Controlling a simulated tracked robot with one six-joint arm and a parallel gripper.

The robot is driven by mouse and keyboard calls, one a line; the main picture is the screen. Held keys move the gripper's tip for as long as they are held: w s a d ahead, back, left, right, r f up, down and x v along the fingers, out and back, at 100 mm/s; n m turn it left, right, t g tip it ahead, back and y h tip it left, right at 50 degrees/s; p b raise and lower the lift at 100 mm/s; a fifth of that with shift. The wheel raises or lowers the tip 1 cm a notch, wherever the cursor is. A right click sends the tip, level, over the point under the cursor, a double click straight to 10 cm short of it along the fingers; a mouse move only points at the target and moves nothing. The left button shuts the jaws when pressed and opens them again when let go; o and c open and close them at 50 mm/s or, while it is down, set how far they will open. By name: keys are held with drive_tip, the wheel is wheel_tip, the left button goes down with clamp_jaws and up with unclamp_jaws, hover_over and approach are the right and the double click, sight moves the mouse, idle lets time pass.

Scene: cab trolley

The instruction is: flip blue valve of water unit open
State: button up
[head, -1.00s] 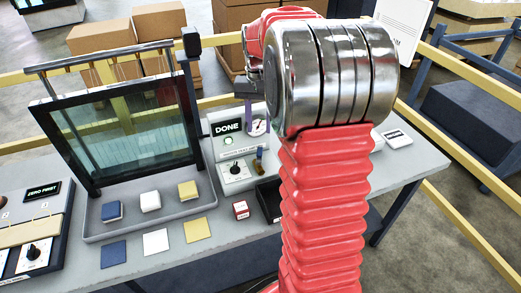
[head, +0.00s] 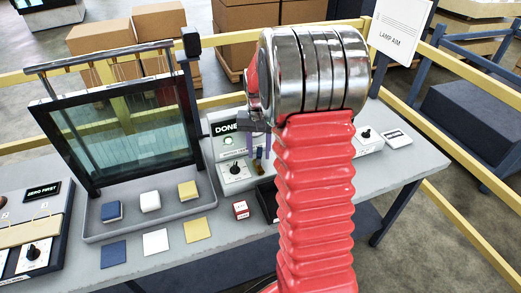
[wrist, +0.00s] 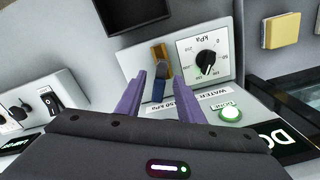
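The water unit (head: 224,181) stands on the table, with a lit green lamp and a DONE display. Its label reads WATER in the wrist view (wrist: 203,104). The blue valve handle (wrist: 158,89) juts from a brass body (wrist: 160,56) beside a black kPa knob (wrist: 208,63). My gripper (wrist: 151,76) is open, its two purple fingers apart. In the head view, my gripper (head: 256,154) is over the unit's front, around the small valve.
A dark open tray (head: 267,197) and a small red box (head: 241,209) sit just in front of the unit. A framed glass tank (head: 125,130) stands to the left, with coloured blocks before it. Another unit with a knob (head: 366,134) is to the right.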

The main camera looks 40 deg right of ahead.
drive_tip(key=shift+c, duration=0.3)
clamp_jaws()
drive_tip(key=shift+w+a+n, duration=0.1)
drive_tip(key=shift+a+n, duration=0.1)
drive_tip(key=shift+n, duration=1.1)
drive_tip(key=shift+w+a+n, duration=0.1)
drive_tip(key=shift+a+n, duration=0.1)
drive_tip(key=shift+n, duration=1.1)
drive_tip(key=shift+o, duration=0.3)
unclamp_jaws()
